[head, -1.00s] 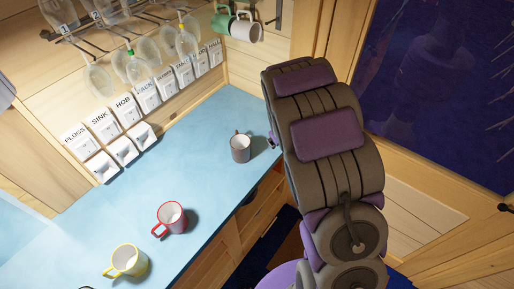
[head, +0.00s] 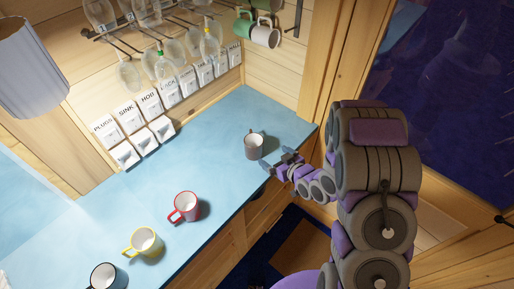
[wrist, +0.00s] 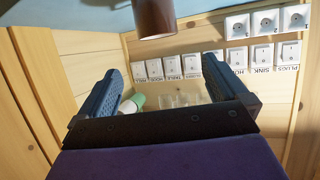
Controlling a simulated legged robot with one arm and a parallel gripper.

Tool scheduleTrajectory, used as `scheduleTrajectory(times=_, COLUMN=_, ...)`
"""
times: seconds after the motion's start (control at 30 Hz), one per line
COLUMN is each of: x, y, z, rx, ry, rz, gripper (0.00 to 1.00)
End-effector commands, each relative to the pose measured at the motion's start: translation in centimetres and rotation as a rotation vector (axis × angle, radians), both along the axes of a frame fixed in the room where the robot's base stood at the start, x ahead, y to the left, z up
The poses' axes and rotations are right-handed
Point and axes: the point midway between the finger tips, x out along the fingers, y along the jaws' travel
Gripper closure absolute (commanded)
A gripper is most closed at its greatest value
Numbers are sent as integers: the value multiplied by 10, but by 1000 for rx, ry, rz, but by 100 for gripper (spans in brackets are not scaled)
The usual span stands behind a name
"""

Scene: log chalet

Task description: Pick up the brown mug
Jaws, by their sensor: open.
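The brown mug (head: 254,145) stands upright on the blue counter (head: 225,125), a muted grey-brown in the head view, with its handle toward the back left. In the wrist view the brown mug (wrist: 155,18) shows at the top edge, partly cut off, beyond the fingertips. My gripper (head: 277,164) is at the counter's front edge, just right of and below the mug in the head view, apart from it. In the wrist view my gripper (wrist: 163,68) has its two blue fingers spread with nothing held between them.
A red mug (head: 186,207), a yellow mug (head: 145,243) and a black-rimmed mug (head: 105,277) stand further left along the counter. Labelled switches (head: 150,103) line the wall behind. Glasses and mugs, including a pale mug (head: 266,36), hang above. Counter around the brown mug is clear.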

Motion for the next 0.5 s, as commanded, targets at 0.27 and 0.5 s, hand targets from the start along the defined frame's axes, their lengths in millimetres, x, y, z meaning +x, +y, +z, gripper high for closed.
scheduleTrajectory(times=0.27, x=7, y=-10, z=-9, rx=7, ry=0, rz=5, gripper=0)
scheduleTrajectory(times=0.5, x=13, y=-5, z=-11, rx=5, ry=0, rz=4, gripper=0)
